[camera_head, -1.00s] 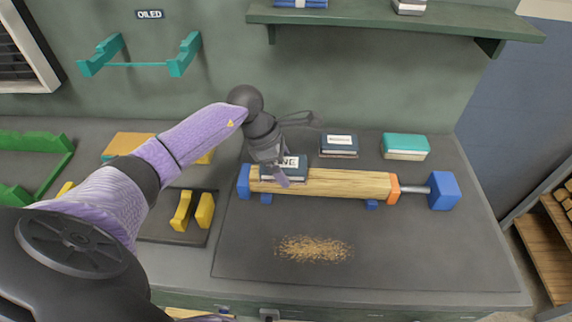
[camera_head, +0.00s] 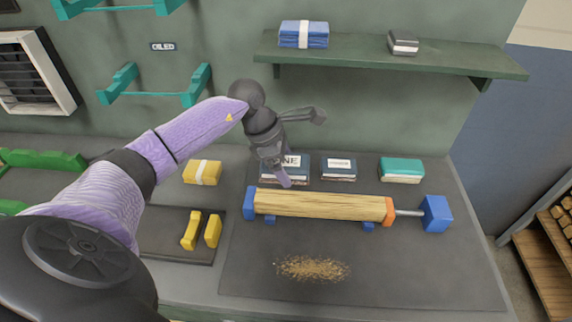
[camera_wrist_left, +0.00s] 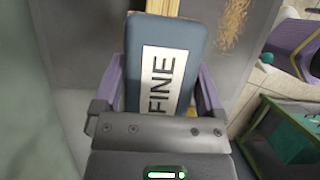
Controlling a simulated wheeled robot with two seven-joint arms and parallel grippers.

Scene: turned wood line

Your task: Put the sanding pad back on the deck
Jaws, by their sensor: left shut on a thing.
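The blue-grey sanding pad (camera_head: 302,162) with a white label reading FINE is at the back of the dark deck (camera_head: 400,270), behind the left end of the wood. My left gripper (camera_head: 284,177) is shut on it from above and hides part of it. In the left wrist view the pad (camera_wrist_left: 155,85) sits between the two fingers, its label facing the camera. I cannot tell whether its underside touches the deck. My right gripper is not in view.
A wooden cylinder (camera_head: 320,205) lies between blue and orange clamp ends in front. Another dark labelled pad (camera_head: 339,170) and a teal pad (camera_head: 402,170) stand to the right. Sawdust (camera_head: 312,268) lies on the deck. A shelf (camera_head: 390,62) overhangs the back.

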